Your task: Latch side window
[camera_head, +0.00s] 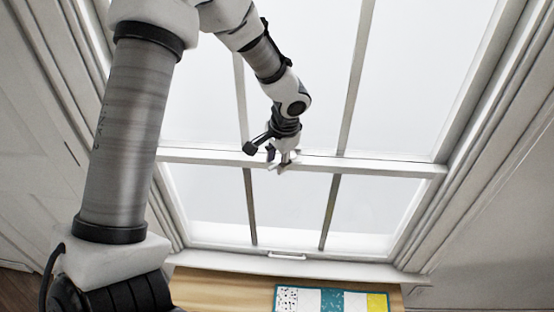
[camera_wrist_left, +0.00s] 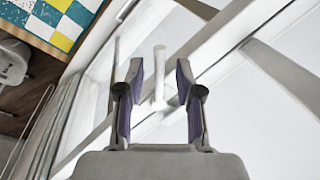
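The window (camera_head: 296,210) is a white-framed sash with a horizontal meeting rail (camera_head: 390,165) across its middle. A white latch lever (camera_wrist_left: 158,75) stands up between my left gripper's fingers in the left wrist view. My left gripper (camera_head: 284,162) is at the meeting rail, near its middle. Its two fingers are apart, one on each side of the lever, with gaps visible, so it is open around it. In the head view the gripper largely hides the latch, and I cannot tell the lever's turn from there. My right gripper is not in view.
A wooden tabletop (camera_head: 215,288) with a colourful patchwork cloth (camera_head: 332,300) lies below the window. A small white handle (camera_head: 286,256) is on the lower sash. Wide white frame sides flank the window. Both also border my arm's space.

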